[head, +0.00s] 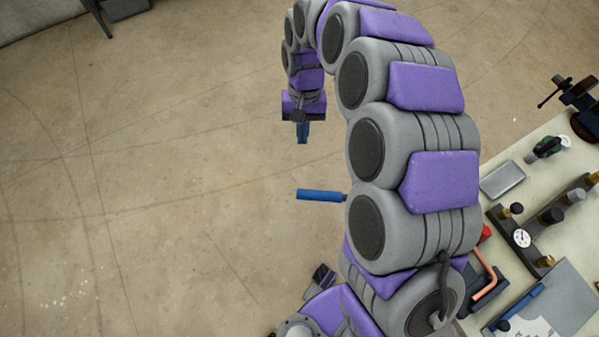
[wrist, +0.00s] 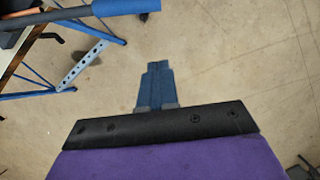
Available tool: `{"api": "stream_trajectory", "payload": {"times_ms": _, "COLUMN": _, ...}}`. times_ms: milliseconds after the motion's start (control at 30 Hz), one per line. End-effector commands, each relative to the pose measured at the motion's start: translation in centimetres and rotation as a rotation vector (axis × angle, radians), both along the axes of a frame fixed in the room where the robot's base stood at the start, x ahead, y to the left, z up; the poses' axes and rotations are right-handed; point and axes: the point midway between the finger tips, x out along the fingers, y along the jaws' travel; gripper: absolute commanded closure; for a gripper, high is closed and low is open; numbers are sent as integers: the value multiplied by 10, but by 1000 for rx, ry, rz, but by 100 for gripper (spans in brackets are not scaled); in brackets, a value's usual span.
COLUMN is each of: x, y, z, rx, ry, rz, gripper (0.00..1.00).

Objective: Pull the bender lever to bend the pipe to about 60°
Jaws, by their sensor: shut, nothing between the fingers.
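The bender lever's blue handle (head: 321,195) sticks out to the left from behind my arm in the head view. It also shows at the top left of the wrist view (wrist: 115,7), joined to a dark bar. The copper pipe (head: 487,285) shows a bend beside the bender (head: 478,300) on the bench, and much of the bender is hidden by my arm. My gripper (head: 302,138) points down above the floor, apart from the handle and farther up the picture. Its blue fingers are shut and empty in the wrist view (wrist: 157,85).
The workbench (head: 560,250) on the right holds a gauge manifold (head: 522,238), a vise (head: 578,95), a grey tray (head: 502,180) and a clipboard (head: 540,310). The floor on the left is clear.

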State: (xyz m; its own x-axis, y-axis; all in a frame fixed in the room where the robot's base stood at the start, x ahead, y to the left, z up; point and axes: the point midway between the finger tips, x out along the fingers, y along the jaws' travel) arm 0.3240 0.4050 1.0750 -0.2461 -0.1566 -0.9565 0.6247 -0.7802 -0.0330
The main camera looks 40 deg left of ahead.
Motion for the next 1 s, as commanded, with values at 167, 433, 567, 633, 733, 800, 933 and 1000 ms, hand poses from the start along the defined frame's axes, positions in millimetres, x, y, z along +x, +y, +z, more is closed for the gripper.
{"api": "stream_trajectory", "payload": {"times_ms": 167, "x": 4, "y": 3, "z": -6, "rx": -31, "ry": -13, "rz": -99, "gripper": 100}}
{"api": "stream_trajectory", "payload": {"times_ms": 433, "x": -4, "y": -2, "z": -39, "rx": -32, "ry": -12, "rz": -105, "gripper": 100}}
{"api": "stream_trajectory", "payload": {"times_ms": 567, "x": -12, "y": -7, "z": -64, "rx": -34, "ry": -10, "rz": -102, "gripper": 100}}
{"api": "stream_trajectory", "payload": {"times_ms": 633, "x": -15, "y": -9, "z": -78, "rx": -35, "ry": -10, "rz": -103, "gripper": 100}}
{"api": "stream_trajectory", "payload": {"times_ms": 733, "x": -19, "y": -12, "z": -97, "rx": -35, "ry": -13, "rz": -102, "gripper": 100}}
{"api": "stream_trajectory", "payload": {"times_ms": 800, "x": -25, "y": -15, "z": -105, "rx": -33, "ry": -11, "rz": -101, "gripper": 100}}
{"api": "stream_trajectory", "payload": {"times_ms": 933, "x": -37, "y": -23, "z": -104, "rx": -30, "ry": -13, "rz": -103, "gripper": 100}}
{"api": "stream_trajectory", "payload": {"times_ms": 1000, "x": -43, "y": -27, "z": -106, "rx": -30, "ry": -13, "rz": -101, "gripper": 100}}
